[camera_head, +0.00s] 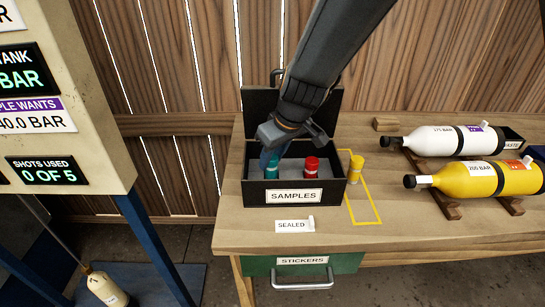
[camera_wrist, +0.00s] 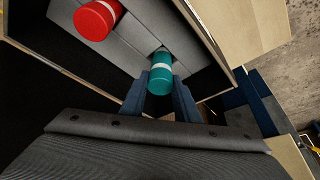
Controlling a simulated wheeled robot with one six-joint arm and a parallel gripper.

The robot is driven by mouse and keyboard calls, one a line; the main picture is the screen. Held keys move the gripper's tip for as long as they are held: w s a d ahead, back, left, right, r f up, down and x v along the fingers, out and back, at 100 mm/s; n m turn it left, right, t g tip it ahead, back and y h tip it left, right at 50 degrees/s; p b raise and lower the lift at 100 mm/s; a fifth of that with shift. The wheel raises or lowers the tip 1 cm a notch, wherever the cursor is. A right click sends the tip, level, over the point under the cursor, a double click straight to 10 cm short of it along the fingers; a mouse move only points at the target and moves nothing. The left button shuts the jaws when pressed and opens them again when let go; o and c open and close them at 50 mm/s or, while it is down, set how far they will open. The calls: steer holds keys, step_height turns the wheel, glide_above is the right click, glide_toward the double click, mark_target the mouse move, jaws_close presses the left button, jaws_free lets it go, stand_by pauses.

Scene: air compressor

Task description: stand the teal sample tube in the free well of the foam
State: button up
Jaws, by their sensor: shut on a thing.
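The teal sample tube (camera_head: 272,167) is inside the black SAMPLES box (camera_head: 257,196), at its left side. My gripper (camera_head: 267,157) reaches down into the box from above and is shut on this tube. In the wrist view the teal tube (camera_wrist: 161,72), with a pale band, is between my two blue fingers (camera_wrist: 159,93), over or in the grey foam (camera_wrist: 142,35). My fingers partly hide it, and I cannot tell how deep its lower end sits. A red tube (camera_head: 311,166) stands in the foam to its right. The free well is not clearly visible.
A yellow-capped tube (camera_head: 357,166) stands on the table right of the box, by a yellow outline (camera_head: 366,222). The box's raised lid (camera_head: 262,101) is behind. A SEALED label (camera_head: 292,226) lies in front. White (camera_head: 435,140) and yellow (camera_head: 465,182) cylinders lie at right.

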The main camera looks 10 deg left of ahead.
steer(key=shift+f+b, duration=0.5)
steer(key=shift+f, duration=0.05)
steer(key=o, duration=1.1)
